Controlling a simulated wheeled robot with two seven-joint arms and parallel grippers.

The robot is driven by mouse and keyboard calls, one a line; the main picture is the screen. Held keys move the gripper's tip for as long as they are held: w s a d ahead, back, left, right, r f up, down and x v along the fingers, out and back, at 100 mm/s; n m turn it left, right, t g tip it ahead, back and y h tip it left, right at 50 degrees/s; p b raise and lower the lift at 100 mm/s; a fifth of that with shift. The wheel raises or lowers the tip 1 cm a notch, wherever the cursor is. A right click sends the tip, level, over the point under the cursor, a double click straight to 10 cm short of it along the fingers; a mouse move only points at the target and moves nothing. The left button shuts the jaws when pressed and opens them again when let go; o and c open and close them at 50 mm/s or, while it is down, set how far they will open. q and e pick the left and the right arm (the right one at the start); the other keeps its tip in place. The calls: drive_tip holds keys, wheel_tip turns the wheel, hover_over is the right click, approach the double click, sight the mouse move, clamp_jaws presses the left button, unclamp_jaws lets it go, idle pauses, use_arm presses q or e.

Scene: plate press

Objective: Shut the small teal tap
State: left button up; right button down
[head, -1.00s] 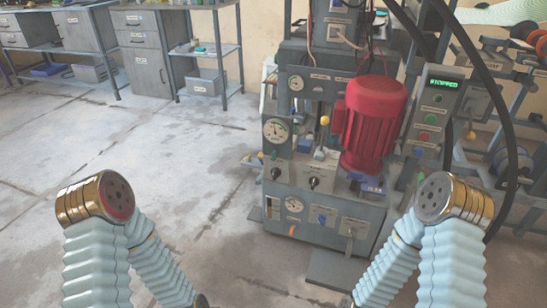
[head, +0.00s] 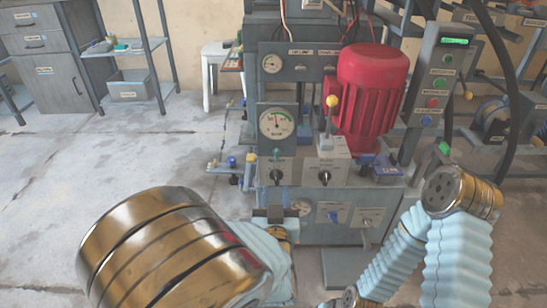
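A small teal handle (head: 277,153), which looks like the teal tap, sits on the front of the grey press just below the large round gauge. It is too small to tell how far it is turned. My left gripper (head: 273,192) is in front of the press, below this handle and apart from it. Its dark fingers point towards the press with a gap between them, and I see nothing held. My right arm is bent at lower right, and its gripper is out of view.
A black knob (head: 276,176) is below the teal handle, with another (head: 324,177) to its right. A yellow-topped lever (head: 331,102) stands before the red motor (head: 372,95). Blue and yellow fittings (head: 232,162) stick out at the left. A button box (head: 432,85) is at right.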

sight(277, 155)
use_arm(q)
drive_tip(key=w+b, duration=0.1)
drive_tip(key=w, duration=1.2)
drive_tip(key=shift+w+r, duration=0.1)
drive_tip(key=shift+w, duration=0.25)
drive_tip(key=shift+d, duration=0.1)
drive_tip(key=shift+c, duration=0.4)
clamp_jaws()
